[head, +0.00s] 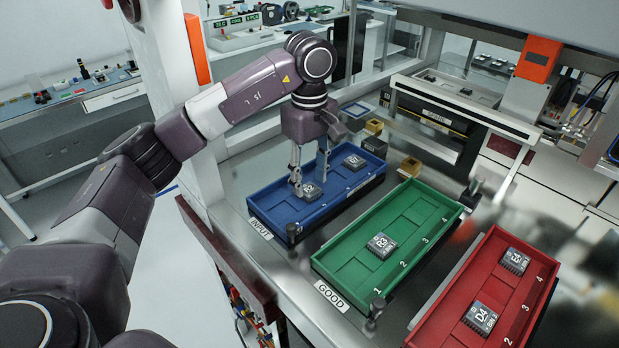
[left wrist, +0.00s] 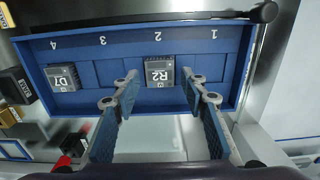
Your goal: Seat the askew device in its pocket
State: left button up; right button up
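The blue INPUT tray (head: 274,232) holds two dark devices, R2 (head: 311,191) and D7 (head: 354,162). In the left wrist view, R2 (left wrist: 160,72) lies by number 2 and looks roughly square to the tray (left wrist: 200,32). D7 (left wrist: 62,78) lies by number 4 and looks slightly turned; I cannot tell which device is badly seated. My left gripper (head: 309,180) points down over R2. Its fingers (left wrist: 160,85) are open on either side of R2, with gaps showing. My right gripper is not in view.
A green GOOD tray (head: 335,266) holds one device (head: 381,246). A red tray (head: 440,318) holds two devices, one marked D4 (head: 481,318). Small tan blocks (head: 409,167) stand behind the trays. Metal machinery (head: 440,112) stands at the back.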

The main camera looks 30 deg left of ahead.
pick_arm(q)
jog(key=o, duration=0.6)
jog(key=shift+c, duration=0.2)
notch_tip(320, 180, up, 12)
dwell(0.5)
